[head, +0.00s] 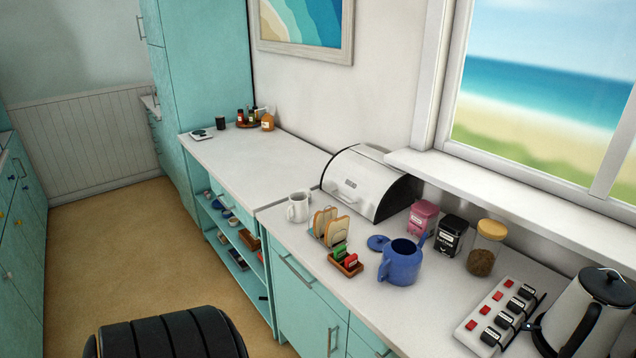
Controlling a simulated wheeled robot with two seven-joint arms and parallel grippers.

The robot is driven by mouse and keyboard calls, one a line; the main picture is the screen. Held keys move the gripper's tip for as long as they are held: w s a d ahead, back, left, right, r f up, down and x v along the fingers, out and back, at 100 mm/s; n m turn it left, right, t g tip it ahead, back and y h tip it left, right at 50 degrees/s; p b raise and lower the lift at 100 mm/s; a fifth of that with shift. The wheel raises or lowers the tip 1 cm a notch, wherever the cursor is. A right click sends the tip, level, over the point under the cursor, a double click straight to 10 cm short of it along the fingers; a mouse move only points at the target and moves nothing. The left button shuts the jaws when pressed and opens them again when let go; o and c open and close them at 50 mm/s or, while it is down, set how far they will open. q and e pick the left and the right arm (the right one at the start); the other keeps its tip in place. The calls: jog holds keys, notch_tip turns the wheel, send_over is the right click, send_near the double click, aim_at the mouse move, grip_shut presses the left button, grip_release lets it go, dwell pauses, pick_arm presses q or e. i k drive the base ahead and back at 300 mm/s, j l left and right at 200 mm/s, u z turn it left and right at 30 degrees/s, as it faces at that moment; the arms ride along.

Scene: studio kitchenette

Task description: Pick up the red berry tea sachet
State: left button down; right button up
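The red tea sachet (351,260) stands in a small brown wooden holder (345,270) on the counter. A green sachet (340,251) stands in the same holder, just behind and left of the red one. The print on the sachets is too small to read. Neither of my grippers shows in the head view.
A toast rack (331,227) with bread stands behind the holder, and a blue teapot (402,262) stands close on its right with its blue lid (378,243) off. A white mug (297,207), a bread bin (366,184), canisters (450,235) and a kettle (588,310) also stand there. The counter's front edge is near the holder.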

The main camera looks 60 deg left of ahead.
aim_at(351, 261)
jog(key=u, duration=1.5)
jog(key=l+z, duration=0.1)
